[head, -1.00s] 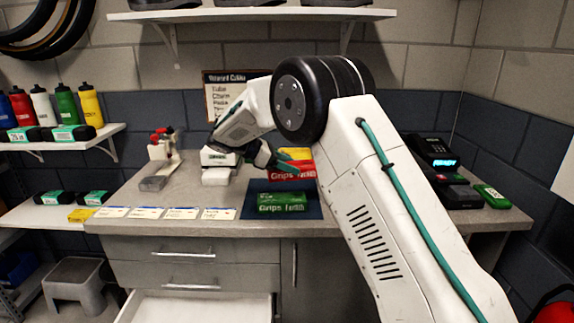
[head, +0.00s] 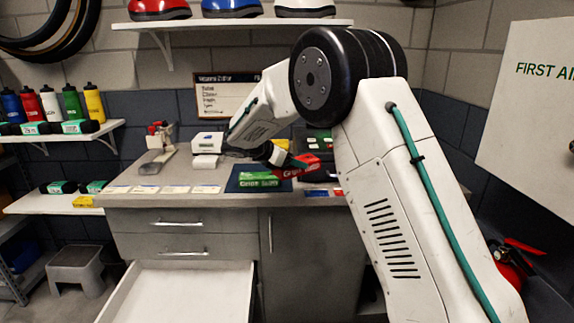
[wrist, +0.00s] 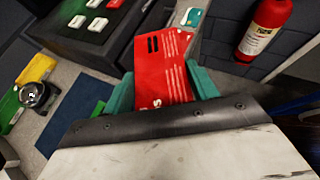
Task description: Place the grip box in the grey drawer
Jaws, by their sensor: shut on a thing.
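My gripper (head: 288,163) is shut on a red box marked "Grips" (head: 305,167) and holds it tilted near the counter's front edge. In the wrist view the red box (wrist: 163,70) sits between the teal fingers. A green box with similar lettering (head: 258,180) lies on the dark blue mat (head: 234,187) to the left of the held box. The grey bench has an open lower drawer (head: 180,292); its pale inside looks empty. It is below and left of my gripper. Two grey fronts above it are shut.
Several white cards (head: 147,190) line the counter's front edge. A white printer (head: 207,142) stands behind the mat. A grey step stool (head: 78,268) is at left. A red fire extinguisher (head: 512,265) is at right. A yellow box (wrist: 38,66) shows in the wrist view.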

